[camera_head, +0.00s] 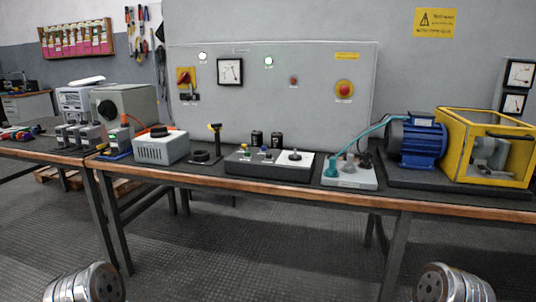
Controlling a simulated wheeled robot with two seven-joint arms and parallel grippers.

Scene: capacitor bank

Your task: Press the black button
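A dark grey box (262,171) stands near the front of the long table. On its right part is a pale plate (301,159) with a small dark knob-like piece (295,155), which may be the black button; it is too small to be sure. Neither gripper shows. Only round metal parts, which look like my own arms, show at the bottom left and bottom right corners, well apart from the table.
A light grey panel (320,110) with a meter, a red knob and a red button stands behind the table. A white box (161,149) is left of the dark box. A blue motor (417,142) and yellow cage (462,120) stand at right. The floor before the table is clear.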

